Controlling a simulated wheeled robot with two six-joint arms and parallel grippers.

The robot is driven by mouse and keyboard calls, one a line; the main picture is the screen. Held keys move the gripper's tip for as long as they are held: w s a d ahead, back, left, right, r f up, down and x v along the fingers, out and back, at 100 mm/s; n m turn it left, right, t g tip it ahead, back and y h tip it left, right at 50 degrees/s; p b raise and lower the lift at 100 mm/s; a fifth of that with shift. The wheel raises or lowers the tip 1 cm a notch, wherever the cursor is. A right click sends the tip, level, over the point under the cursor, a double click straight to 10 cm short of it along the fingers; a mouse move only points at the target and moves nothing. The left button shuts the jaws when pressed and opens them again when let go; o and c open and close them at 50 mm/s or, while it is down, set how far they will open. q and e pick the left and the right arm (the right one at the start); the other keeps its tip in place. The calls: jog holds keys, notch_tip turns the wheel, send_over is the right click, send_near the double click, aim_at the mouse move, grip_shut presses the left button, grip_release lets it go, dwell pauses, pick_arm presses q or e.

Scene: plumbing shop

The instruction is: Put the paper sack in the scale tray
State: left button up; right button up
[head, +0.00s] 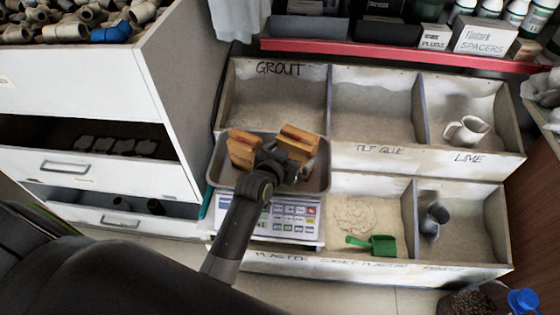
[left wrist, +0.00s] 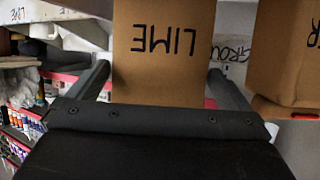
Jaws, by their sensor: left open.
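Two brown paper sacks, a left one (head: 242,150) and a right one (head: 299,142), show at the grey metal scale tray (head: 318,182) in the head view. My left gripper (head: 283,160) is over the tray, right beside the right sack. In the left wrist view a sack marked LIME (left wrist: 162,60) stands between the open fingers (left wrist: 160,92). A second sack (left wrist: 288,55) is beside it at the right edge. My gripper partly hides the sacks' lower parts, so I cannot tell exactly how they rest. My right gripper is not in view.
The scale (head: 290,222) has a keypad in front. Open powder bins lie behind and right, with a white jug (head: 466,130), a green scoop (head: 376,244) and a grey scoop (head: 433,217). A white drawer cabinet (head: 90,90) stands left. A red-edged shelf (head: 400,55) runs behind.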

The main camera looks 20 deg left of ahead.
pick_arm(q)
jog(key=v, duration=0.7)
jog(key=shift+s+p, duration=0.25)
jog(key=shift+p, duration=0.15)
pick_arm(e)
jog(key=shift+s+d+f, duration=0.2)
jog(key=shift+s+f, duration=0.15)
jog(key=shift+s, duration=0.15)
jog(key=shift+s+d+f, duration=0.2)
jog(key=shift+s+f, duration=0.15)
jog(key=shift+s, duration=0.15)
pick_arm(q)
jog(key=shift+r, duration=0.1)
